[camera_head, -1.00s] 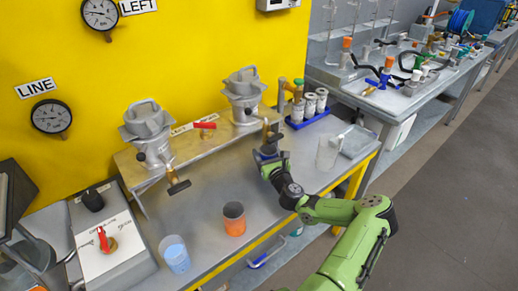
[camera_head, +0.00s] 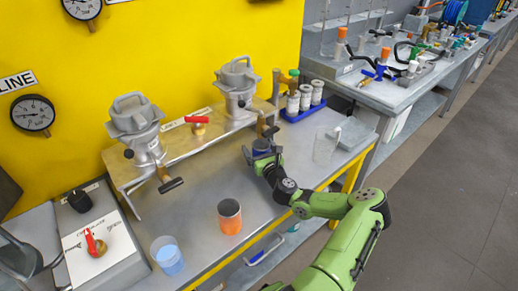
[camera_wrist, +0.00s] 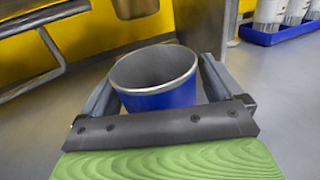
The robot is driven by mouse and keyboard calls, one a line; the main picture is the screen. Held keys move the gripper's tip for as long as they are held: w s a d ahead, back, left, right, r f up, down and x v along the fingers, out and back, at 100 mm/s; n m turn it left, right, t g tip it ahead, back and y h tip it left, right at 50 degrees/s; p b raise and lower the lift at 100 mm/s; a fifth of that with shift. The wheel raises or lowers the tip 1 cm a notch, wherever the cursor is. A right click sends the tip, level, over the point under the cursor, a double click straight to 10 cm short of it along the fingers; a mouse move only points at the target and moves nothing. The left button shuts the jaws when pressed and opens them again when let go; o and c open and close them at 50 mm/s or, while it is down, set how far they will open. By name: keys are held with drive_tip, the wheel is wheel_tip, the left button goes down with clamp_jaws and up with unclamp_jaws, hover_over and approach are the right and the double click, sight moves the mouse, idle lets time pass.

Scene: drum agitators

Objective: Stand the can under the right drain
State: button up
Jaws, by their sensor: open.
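A blue can (camera_wrist: 160,82) with a pale metal rim stands upright and open-topped on the bench in the wrist view. It appears empty. My gripper (camera_wrist: 155,90) is open, with one finger on each side of the can; I cannot tell whether either touches it. In the head view the can (camera_head: 262,147) shows as a small blue patch, partly hidden by my gripper (camera_head: 261,156). The right drain (camera_head: 267,128) comes down from the right drum just above and behind the can.
An orange can (camera_head: 230,217) and a clear beaker of blue liquid (camera_head: 168,256) stand at the bench front. The left drain (camera_head: 170,183) juts out at the left. A clear beaker (camera_head: 325,147) stands to the right. A blue tray (camera_head: 306,111) holds white jars behind.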

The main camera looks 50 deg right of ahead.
drive_tip(key=shift+r, duration=0.25)
drive_tip(key=p+v, duration=0.1)
drive_tip(key=v, duration=1.1)
drive_tip(key=shift+a, duration=0.1)
drive_tip(key=shift+f, duration=0.1)
